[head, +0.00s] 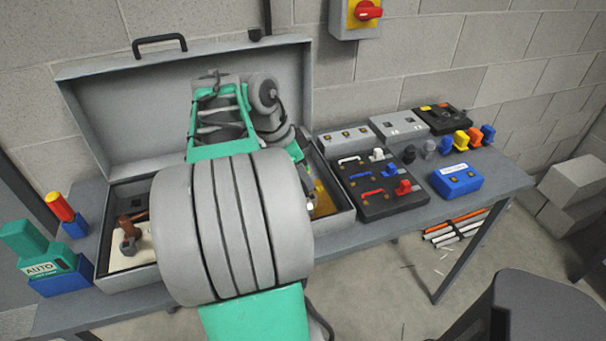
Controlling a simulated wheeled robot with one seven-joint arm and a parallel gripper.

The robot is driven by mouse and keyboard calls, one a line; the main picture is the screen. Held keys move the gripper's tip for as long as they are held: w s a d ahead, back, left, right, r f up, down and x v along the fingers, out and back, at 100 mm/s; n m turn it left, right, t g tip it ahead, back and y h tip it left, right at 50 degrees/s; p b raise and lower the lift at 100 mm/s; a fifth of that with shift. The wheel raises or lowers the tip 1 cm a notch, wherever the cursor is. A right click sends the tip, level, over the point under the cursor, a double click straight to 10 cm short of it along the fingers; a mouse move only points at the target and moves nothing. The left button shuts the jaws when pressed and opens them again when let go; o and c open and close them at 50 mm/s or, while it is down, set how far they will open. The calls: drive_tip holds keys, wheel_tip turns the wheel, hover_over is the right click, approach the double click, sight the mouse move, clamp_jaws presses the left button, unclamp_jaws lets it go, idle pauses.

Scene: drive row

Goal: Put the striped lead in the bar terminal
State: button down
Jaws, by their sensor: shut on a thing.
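My arm fills the middle of the head view, and its thick grey link covers much of the open grey case (338,222). My gripper is hidden behind this arm, so its fingers and anything between them do not show. No striped lead can be made out. I cannot tell which part is the bar terminal. Candidates include a long grey block with several sockets (347,137), a second grey block (398,125) and a blue socket block (457,180). A yellow part (324,200) shows inside the case at right.
A black panel (380,207) with coloured handles and plugs lies right of the case. Several coloured plugs (461,140) stand at the back right. The table's right front corner (500,195) is bare.

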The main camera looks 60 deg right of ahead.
drive_tip(key=shift+f+b, duration=0.9)
drive_tip(key=shift+f, duration=0.2)
drive_tip(key=c, duration=0.9)
unclamp_jaws()
drive_tip(key=shift+f, duration=0.1)
drive_tip(key=p+v, duration=0.2)
drive_tip(key=v, duration=0.6)
drive_tip(key=shift+p, duration=0.35)
